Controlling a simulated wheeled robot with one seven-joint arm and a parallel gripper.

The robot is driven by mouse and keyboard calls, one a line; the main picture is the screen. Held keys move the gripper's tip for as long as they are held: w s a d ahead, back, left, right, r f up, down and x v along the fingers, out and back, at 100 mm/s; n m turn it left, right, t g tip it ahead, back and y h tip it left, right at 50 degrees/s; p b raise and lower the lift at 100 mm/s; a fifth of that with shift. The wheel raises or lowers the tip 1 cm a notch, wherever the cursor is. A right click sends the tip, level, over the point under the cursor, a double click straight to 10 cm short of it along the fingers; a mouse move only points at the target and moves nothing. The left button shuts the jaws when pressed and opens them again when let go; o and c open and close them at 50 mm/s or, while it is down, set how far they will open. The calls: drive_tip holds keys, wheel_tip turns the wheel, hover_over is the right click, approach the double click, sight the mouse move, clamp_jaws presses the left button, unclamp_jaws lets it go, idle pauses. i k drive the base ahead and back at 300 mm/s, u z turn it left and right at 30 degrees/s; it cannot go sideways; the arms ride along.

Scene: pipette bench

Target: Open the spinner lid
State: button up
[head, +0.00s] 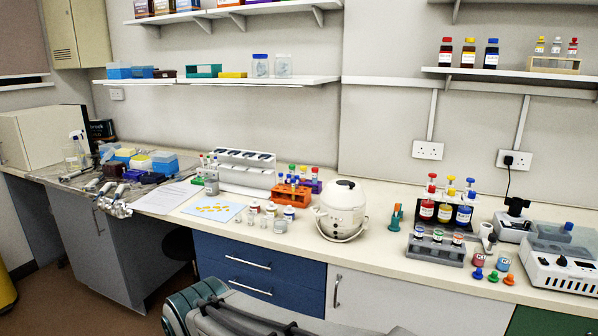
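The spinner (340,218) is a rounded white device standing on the bench right of the middle. Its domed lid (343,194) has a dark spot on top and appears closed down on the body. A thin handle or band curves around the lower front of the body. My gripper is not in view. Part of my own grey and teal body shows at the bottom edge, below the bench front and apart from the spinner.
Left of the spinner stand small jars (289,213) and an orange tube rack (291,194). Right of it are a small green-and-orange item (395,217) and a grey bottle rack (436,248). Bench directly in front is narrow. A shelf (215,81) hangs above, to the left.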

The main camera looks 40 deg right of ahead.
sight(351, 196)
drive_tip(key=z, duration=0.65)
drive_tip(key=i, duration=0.9)
drive_tip(key=z, duration=0.95)
